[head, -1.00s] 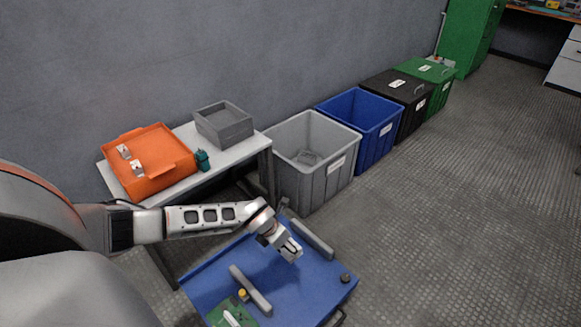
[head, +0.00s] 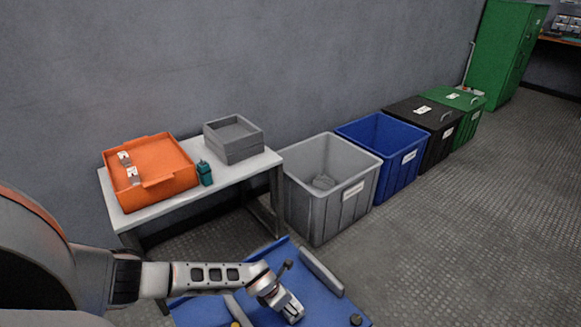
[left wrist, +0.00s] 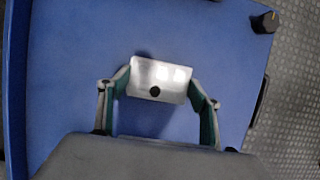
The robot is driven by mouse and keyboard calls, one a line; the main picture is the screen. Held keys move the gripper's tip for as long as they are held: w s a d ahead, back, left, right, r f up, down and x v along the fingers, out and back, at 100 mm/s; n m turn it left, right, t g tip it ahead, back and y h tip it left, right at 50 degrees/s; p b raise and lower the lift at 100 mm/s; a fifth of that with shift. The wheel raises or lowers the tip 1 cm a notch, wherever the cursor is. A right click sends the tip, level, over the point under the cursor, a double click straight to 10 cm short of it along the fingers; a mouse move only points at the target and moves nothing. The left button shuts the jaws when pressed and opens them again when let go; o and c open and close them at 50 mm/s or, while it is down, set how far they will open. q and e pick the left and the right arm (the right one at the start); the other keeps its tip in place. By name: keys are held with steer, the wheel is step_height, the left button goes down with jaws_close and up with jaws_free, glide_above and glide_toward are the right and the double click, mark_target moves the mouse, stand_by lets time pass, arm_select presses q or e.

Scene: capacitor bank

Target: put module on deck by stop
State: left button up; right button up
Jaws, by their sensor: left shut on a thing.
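My left gripper (head: 292,312) is low over the blue deck (head: 213,310), near the bottom of the head view. In the left wrist view its teal-lined fingers (left wrist: 158,98) are shut on a pale silver module (left wrist: 150,70) with a dark round spot. I cannot tell whether the module touches the deck. One long grey bar (head: 322,272), perhaps the stop, lies on the deck to the gripper's right. A second grey bar (head: 240,312) is to its left, partly cut off by the frame. My right gripper is not in view.
A bench (head: 235,182) holds an orange tray (head: 165,190) with two small pale parts, a grey tray (head: 240,150) and a teal bottle (head: 205,173). Grey (head: 310,215), blue, black and green bins stand along the wall. A black knob (head: 356,320) sits at the deck's right corner.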

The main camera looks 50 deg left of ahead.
arm_select(q)
steer(key=shift+f, duration=0.3)
steer(key=shift+c, duration=0.6)
steer(key=shift+w+r, duration=0.15)
steer(key=shift+r, duration=0.05)
steer(key=o, duration=1.5)
steer(key=shift+f, duration=0.15)
